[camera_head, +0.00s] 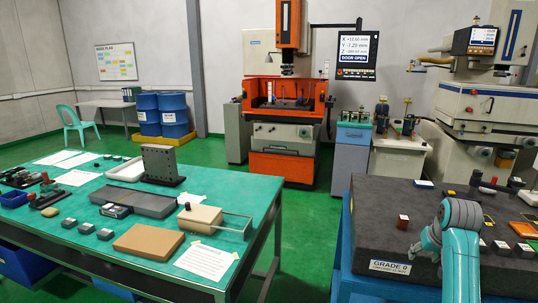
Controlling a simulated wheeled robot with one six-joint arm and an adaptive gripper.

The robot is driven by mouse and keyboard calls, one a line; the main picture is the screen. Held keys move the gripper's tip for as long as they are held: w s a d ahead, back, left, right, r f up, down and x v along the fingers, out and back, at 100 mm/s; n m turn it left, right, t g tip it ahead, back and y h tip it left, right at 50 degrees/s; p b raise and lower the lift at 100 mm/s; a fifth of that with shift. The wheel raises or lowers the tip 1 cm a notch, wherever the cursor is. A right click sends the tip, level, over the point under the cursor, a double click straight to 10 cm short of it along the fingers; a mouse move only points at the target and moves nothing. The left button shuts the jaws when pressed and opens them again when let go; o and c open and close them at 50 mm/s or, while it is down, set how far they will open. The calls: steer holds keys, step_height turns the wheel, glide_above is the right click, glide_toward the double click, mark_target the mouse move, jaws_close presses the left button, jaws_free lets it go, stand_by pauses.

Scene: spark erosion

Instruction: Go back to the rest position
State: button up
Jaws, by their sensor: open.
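My teal and grey arm reaches in from the lower right over the dark granite surface plate (365,215) with its "GRADE 0" label. The arm bends at a grey joint, and its end with my gripper (421,249) points down toward the front of the plate. The gripper is small and partly hidden in this view. It is open, and I see nothing held in it.
A green-topped workbench (262,190) with parts stands left. Green floor (305,220) is clear between bench and plate.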

steer(key=s+a+f+t, duration=0.1)
steer(key=s+a+f, duration=0.1)
steer(key=f, duration=0.4)
steer(key=s+a+f, duration=0.1)
steer(key=a+f, duration=0.2)
steer(key=f, duration=0.3)
steer(key=s+a+f+n+t, duration=0.1)
steer(key=s+a+f+t, duration=0.1)
steer(key=s+a+f, duration=0.6)
steer(key=s+a+f+t, duration=0.1)
steer(key=s+a+f, duration=0.4)
steer(key=s+f, duration=0.55)
steer(key=s+a+r+t, duration=0.1)
steer(key=s+a+t, duration=0.15)
steer(key=s, duration=1.05)
steer(key=s+a+r+n+t, duration=0.1)
steer(key=s+a+r, duration=0.2)
steer(key=s+r, duration=0.6)
steer(key=s+a+r+n+t+y, duration=0.1)
steer(key=s+a+r+t, duration=0.1)
steer(key=s+r, duration=0.7)
steer(key=f+v, duration=0.1)
steer(key=v, duration=0.4)
steer(key=shift+s+a, duration=0.35)
steer(key=shift+s, duration=0.15)
